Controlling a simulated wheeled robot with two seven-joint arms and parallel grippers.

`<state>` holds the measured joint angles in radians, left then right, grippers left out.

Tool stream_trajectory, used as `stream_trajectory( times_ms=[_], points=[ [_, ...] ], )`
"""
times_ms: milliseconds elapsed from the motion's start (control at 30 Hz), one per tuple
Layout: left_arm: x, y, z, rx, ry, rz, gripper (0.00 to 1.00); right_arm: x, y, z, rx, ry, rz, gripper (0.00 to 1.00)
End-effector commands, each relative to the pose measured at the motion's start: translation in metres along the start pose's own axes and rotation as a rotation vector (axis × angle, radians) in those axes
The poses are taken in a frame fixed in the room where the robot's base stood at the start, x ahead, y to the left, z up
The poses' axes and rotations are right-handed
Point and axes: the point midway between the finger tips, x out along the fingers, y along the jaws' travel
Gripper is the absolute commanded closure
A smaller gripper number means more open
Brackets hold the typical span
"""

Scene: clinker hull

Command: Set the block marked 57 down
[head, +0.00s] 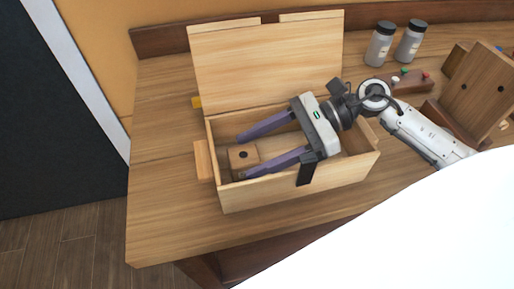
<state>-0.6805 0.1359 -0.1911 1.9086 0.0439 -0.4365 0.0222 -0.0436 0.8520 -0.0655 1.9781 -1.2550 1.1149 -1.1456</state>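A small brown wooden block (236,163) with a dark round spot sits inside the open light-wood box (292,194), near its left end. No number can be read on it. My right gripper (240,157) reaches into the box from the right. Its two purple fingers are wide apart, one on the far side of the block and one on the near side. The near finger hides part of the block. The fingers look open, and the block seems to rest low in the box. My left gripper is not in view.
The box's lid (265,65) stands raised at the back. Two dark-capped jars (379,48) (409,45) stand at the back right. A dark wooden piece with coloured pegs (408,84) and a brown wooden stand (474,88) are at the right. The table (160,150) left of the box is clear.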

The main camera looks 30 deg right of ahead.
Motion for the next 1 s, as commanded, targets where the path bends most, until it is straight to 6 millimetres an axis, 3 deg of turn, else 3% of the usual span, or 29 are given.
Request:
stream_trajectory(
  times_ms=[367, 800, 1000],
  points=[
    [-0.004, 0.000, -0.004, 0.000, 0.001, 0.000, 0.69, -0.003, 0.000, 0.004, 0.000, 0.001, -0.001, 0.41],
    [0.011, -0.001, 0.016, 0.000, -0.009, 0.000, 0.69, -0.089, -0.001, 0.000, 0.002, 0.002, -0.002, 0.41],
    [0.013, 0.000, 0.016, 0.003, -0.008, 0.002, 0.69, -0.114, 0.000, 0.002, 0.001, 0.001, 0.000, 0.41]
  ],
)
